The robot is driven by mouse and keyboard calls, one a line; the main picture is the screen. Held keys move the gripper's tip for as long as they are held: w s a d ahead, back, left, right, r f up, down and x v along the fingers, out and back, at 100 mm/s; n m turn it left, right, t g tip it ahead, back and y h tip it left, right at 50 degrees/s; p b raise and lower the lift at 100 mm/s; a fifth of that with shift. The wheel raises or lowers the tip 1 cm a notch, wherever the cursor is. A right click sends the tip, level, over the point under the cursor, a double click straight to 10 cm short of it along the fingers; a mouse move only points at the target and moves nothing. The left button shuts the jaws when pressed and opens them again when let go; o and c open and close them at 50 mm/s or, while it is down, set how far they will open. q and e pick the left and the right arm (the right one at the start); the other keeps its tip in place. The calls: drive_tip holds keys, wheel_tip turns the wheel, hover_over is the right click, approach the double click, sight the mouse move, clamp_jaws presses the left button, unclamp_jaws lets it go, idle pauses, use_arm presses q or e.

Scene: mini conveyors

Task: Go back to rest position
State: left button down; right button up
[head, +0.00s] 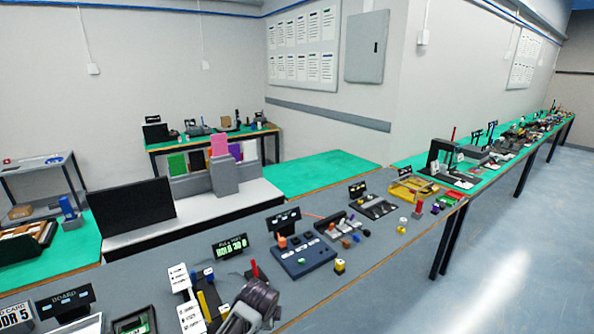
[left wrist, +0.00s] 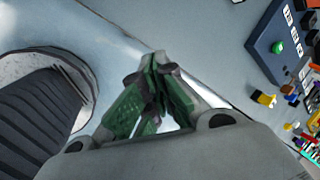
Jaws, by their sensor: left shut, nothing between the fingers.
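My left gripper (left wrist: 160,75) shows in the left wrist view, with its green-padded fingers brought together at the tips and nothing between them. It is over the pale floor, beside the edge of the workbench that runs down to the right. In the head view a grey and dark part of my arm (head: 252,308) shows at the bottom, over the front edge of the bench. The fingers cannot be made out there. My right gripper is in neither view.
The grey bench (head: 350,262) carries a dark blue button panel (head: 303,259), a yellow tray (head: 415,188) and several small coloured parts. The button panel also shows in the left wrist view (left wrist: 264,45). Open floor (head: 500,255) lies to the right of the bench.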

use_arm(q)
drive_tip(key=s+a+r+n, duration=0.1)
drive_tip(key=s+a+n, duration=0.3)
drive_tip(key=s+n, duration=0.3)
drive_tip(key=s+a+n, duration=0.4)
drive_tip(key=s+a, duration=0.1)
drive_tip(key=s, duration=0.4)
drive_tip(key=s+a+r+n, duration=0.1)
drive_tip(key=s+a+n, duration=0.3)
drive_tip(key=s+n, duration=0.3)
drive_tip(key=s+f+m+g+b, duration=0.1)
drive_tip(key=s+f, duration=0.1)
drive_tip(key=f, duration=1.6)
drive_tip(key=s+f+m+g+b, duration=0.1)
drive_tip(key=s+f, duration=0.1)
drive_tip(key=f, duration=1.5)
drive_tip(key=s+a+f, duration=0.2)
drive_tip(key=s+f, duration=0.8)
drive_tip(key=s, duration=0.1)
drive_tip(key=s+a+f+g, duration=0.1)
drive_tip(key=s+a+f, duration=0.1)
drive_tip(key=s+f, duration=0.8)
drive_tip(key=shift+s+f+b, duration=0.35)
drive_tip(key=shift+s+b, duration=0.1)
drive_tip(key=shift+s, duration=0.05)
